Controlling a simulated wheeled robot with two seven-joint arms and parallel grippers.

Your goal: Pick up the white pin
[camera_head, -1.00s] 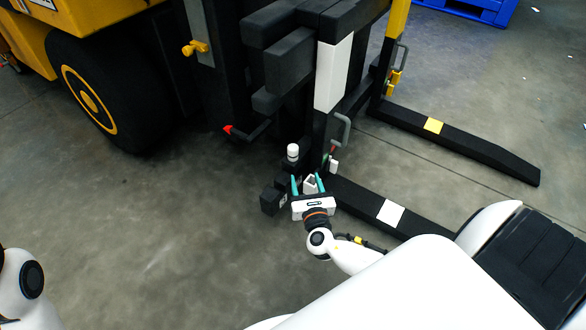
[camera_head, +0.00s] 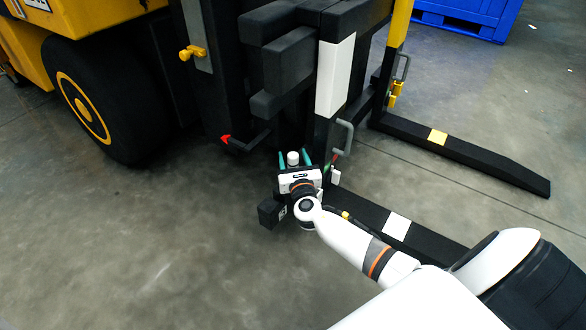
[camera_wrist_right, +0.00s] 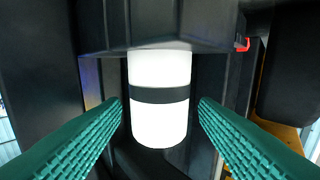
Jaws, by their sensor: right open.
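My right gripper (camera_head: 294,158) is open, with a teal finger on each side of the pin. In the wrist view the fingers of the right gripper (camera_wrist_right: 160,118) flank the pin with narrow gaps. My left gripper is out of view.
The forklift mast (camera_head: 285,60) rises directly behind the pin. A black box (camera_head: 271,212) sits just left of my right gripper. Two black forks, the nearer one (camera_head: 430,243), extend right. The floor at left is clear.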

